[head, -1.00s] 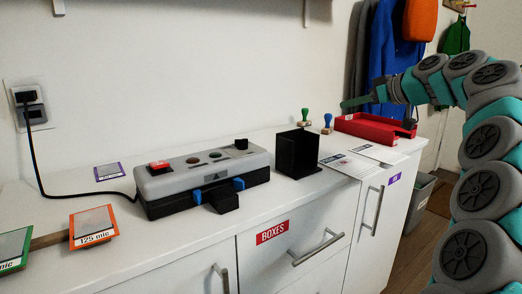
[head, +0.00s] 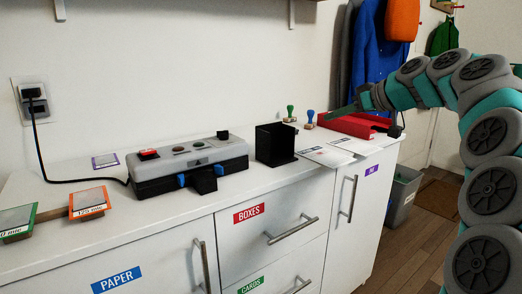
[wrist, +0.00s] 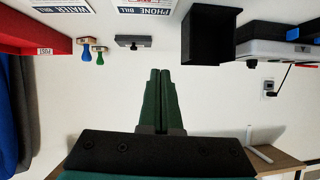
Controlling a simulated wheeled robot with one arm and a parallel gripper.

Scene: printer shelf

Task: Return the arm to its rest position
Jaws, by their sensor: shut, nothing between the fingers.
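My gripper (head: 336,114) is at the upper right in the head view, raised over the far right part of the white counter (head: 75,228). Its green fingers (wrist: 160,95) are together in the wrist view, with nothing between them. The wrist picture appears upside down. My arm curves down along the right side of the head view. The red tray (head: 352,123) is just behind and below my gripper, and my arm hides part of it.
A laminator-like machine (head: 190,163), a black box (head: 275,144), two stamps (head: 300,116) and printed papers (head: 328,155) are on the counter. A bin (head: 402,195) stands on the floor at right. Coats (head: 378,50) hang behind my arm. A wall shelf (wrist: 160,158) shows in the wrist view.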

